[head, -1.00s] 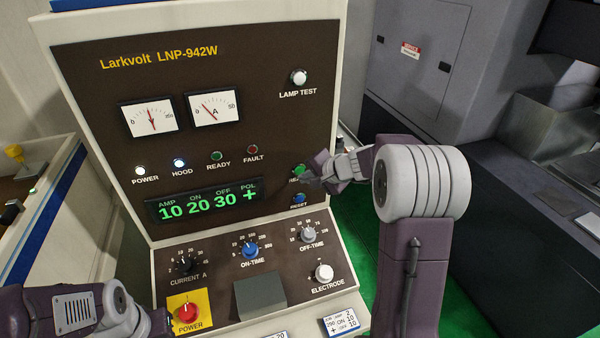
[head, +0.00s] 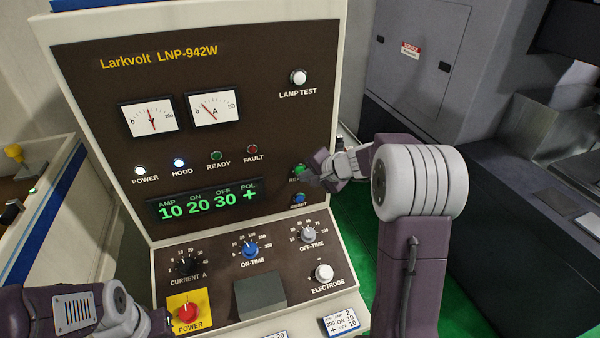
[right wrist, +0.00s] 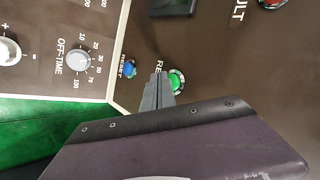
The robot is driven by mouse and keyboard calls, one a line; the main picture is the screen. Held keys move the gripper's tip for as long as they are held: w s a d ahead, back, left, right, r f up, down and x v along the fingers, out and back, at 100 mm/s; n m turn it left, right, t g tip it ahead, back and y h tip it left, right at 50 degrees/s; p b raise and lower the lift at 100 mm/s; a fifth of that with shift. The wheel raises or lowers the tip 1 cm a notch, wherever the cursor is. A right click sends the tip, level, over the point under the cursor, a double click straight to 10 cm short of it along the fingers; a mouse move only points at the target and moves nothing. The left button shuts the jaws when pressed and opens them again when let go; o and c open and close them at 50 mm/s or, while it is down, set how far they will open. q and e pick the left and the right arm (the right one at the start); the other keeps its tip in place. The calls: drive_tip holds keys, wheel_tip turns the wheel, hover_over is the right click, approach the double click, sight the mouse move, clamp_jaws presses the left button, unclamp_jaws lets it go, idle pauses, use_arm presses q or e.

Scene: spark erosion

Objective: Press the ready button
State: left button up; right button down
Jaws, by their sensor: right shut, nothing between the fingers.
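The green ready button (head: 299,169) sits at the right side of the upright brown panel, above the blue reset button (head: 299,198). My right gripper (head: 313,179) is shut and empty, just right of and below the ready button in the head view. In the right wrist view the shut fingertips (right wrist: 160,88) lie beside the green button (right wrist: 176,81) and cover part of its label; I cannot tell whether they touch it. The READY lamp (head: 217,155) looks dark green. My left arm shows at the lower left, its gripper fingers not visible.
The HOOD lamp (head: 179,162) and POWER lamp (head: 140,170) are lit. Knobs and a red power button (head: 188,313) are on the sloped panel below. A grey cabinet (head: 410,60) stands at the right.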

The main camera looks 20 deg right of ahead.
drive_tip(key=shift+w, duration=0.35)
idle(0.4)
drive_tip(key=shift+s+b, duration=0.5)
drive_tip(key=shift+s, duration=0.05)
drive_tip(key=shift+s, duration=0.1)
